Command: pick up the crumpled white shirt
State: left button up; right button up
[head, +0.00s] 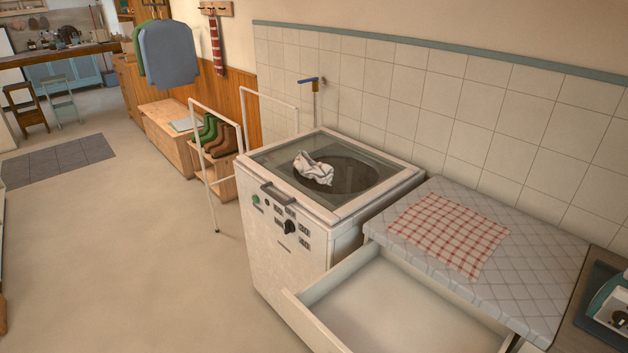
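A crumpled white cloth with a few dark marks, which looks like the shirt (314,170), shows at the top of the white washing machine (285,240). It lies within the outline of the glass lid (378,165), partly over a dark round area. I cannot tell whether it rests on the glass or under it. The lid looks closed, with a dark handle (281,195) at its front edge. Neither of my grippers is in view.
An open, empty drawer (385,305) juts out right of the machine, below a padded top (535,265) with a red checked cloth (450,232). A white rack (210,170) stands left of the machine. The floor (130,250) at left is clear.

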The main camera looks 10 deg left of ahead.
aim_at(308, 167)
jog(key=i+j, duration=0.2)
jog(key=j, duration=0.2)
jog(key=i+j, duration=0.2)
jog(key=j, duration=0.15)
jog(key=i+j, duration=0.2)
jog(key=j, duration=0.2)
jog(key=i+j, duration=0.2)
jog(key=j, duration=0.2)
jog(key=i+j, duration=0.2)
jog(key=j, duration=0.15)
jog(key=i+j, duration=0.2)
jog(key=j, duration=0.2)
